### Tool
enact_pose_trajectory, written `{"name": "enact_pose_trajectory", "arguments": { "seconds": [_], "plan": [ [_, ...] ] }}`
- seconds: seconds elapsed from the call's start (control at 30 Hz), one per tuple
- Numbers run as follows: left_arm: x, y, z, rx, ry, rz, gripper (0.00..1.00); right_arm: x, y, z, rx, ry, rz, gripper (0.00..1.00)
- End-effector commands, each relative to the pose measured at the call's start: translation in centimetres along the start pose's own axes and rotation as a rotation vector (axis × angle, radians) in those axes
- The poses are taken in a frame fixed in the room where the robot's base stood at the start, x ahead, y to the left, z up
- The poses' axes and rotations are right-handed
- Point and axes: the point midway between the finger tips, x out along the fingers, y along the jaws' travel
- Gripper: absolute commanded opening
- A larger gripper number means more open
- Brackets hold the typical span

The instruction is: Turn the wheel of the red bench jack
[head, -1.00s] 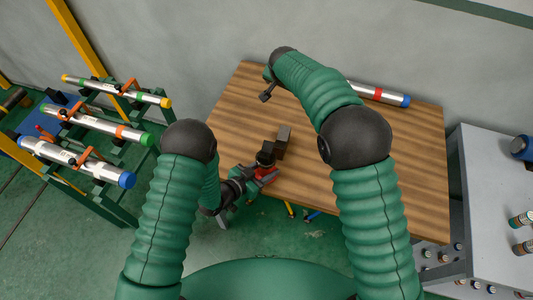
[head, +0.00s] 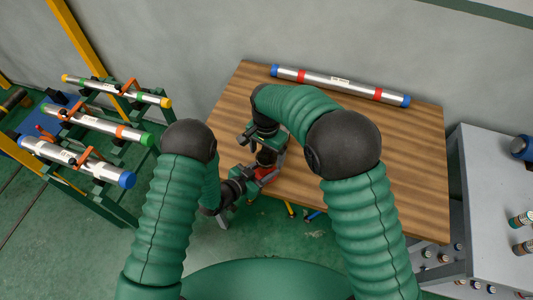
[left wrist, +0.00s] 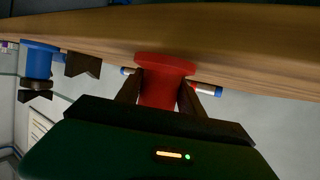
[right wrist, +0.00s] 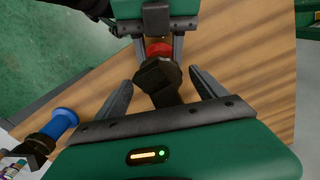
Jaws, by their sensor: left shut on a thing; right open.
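The red bench jack (head: 264,172) is at the table's front left edge, mostly covered by my grippers in the head view. In the left wrist view its red round part (left wrist: 165,78) sits between the two fingers of my left gripper (left wrist: 160,98), which is shut on it. My right gripper (right wrist: 162,82) is open above the jack. In the right wrist view its fingers stand on either side of the jack's dark upper block (right wrist: 158,76), apart from it. Red of the jack (right wrist: 159,49) shows beyond, between my left gripper's fingers. The wheel cannot be clearly made out.
A silver pipe (head: 335,82) with red bands and blue ends lies along the wooden table's (head: 405,150) back. A blue jack (left wrist: 38,62) is nearby at the edge. A rack with several pipes (head: 100,130) stands left; a grey bench (head: 495,190) stands right. The table's right side is clear.

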Motion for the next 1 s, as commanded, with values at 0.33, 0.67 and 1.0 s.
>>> {"name": "enact_pose_trajectory", "arguments": {
  "seconds": [0.33, 0.67, 1.0],
  "plan": [
    [-0.15, 0.04, 0.81, -0.003, -0.020, -0.001, 0.00, 0.51, -0.02, -0.02, 0.000, 0.001, -0.001, 0.75],
    [-0.15, 0.03, 0.81, -0.003, -0.020, -0.001, 0.00, 0.48, -0.03, -0.02, 0.000, 0.001, -0.001, 0.31],
    [-0.15, 0.01, 0.80, -0.003, -0.020, -0.001, 0.00, 0.47, -0.02, -0.03, -0.022, 0.001, -0.001, 0.19]
  ]
}}
